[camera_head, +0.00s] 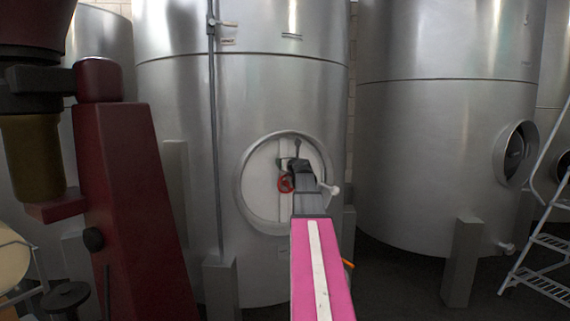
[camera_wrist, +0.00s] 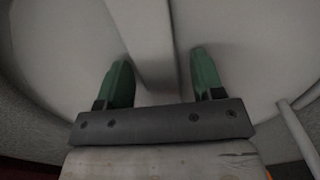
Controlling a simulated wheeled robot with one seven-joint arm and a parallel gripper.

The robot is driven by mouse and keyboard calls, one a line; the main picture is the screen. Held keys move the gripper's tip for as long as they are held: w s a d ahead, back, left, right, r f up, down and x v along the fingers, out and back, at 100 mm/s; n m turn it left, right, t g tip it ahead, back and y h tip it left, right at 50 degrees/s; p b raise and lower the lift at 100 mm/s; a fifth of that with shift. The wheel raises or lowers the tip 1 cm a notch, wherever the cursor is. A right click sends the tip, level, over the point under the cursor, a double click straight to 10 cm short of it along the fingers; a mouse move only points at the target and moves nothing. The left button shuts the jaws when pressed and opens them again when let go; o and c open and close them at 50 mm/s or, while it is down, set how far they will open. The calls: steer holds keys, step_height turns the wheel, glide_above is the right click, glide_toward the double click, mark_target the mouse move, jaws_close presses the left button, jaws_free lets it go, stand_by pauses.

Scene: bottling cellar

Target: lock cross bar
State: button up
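The round hatch door (camera_head: 262,165) is set in the front of the middle steel tank and looks shut. A pale upright cross bar (camera_head: 284,207) runs over the door, partly hidden by my arm. A red handwheel (camera_head: 285,184) sits near the door's middle, just left of my gripper (camera_head: 295,164). In the wrist view my gripper (camera_wrist: 161,62) has its two green fingers spread apart. The cross bar (camera_wrist: 145,45) shows between and beyond the fingers, nearer the left one. I cannot tell whether either finger touches it. The handwheel is not visible in the wrist view.
A white stub handle or tap (camera_head: 330,188) sticks out at the hatch's lower right. A vertical pipe (camera_head: 213,130) runs down the tank left of the hatch. A dark red machine (camera_head: 135,200) stands at the left. A metal ladder (camera_head: 545,240) stands at the far right.

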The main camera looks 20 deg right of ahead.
stand_by(0.3)
steer(key=s, duration=1)
steer(key=shift+s+a, duration=0.15)
steer(key=shift+s, duration=0.25)
steer(key=s+a+f+n+g+y, duration=0.2)
steer(key=a+f+n+g, duration=0.3)
steer(key=a+f+n, duration=0.8)
steer(key=s+a+f+n+g+y, duration=0.3)
steer(key=a+f+n, duration=0.55)
steer(key=f, duration=0.85)
steer(key=s+a+f+n+g+h, duration=0.2)
steer(key=s+a+f+n+g, duration=0.3)
steer(key=s+f, duration=0.4)
steer(key=s+a+f+n+g+h, duration=0.2)
steer(key=s+a+f+n+g, duration=0.3)
steer(key=f+n, duration=0.5)
steer(key=s+a, duration=0.2)
steer(key=s, duration=0.1)
steer(key=shift+s+h, duration=0.3)
steer(key=shift+s, duration=0.1)
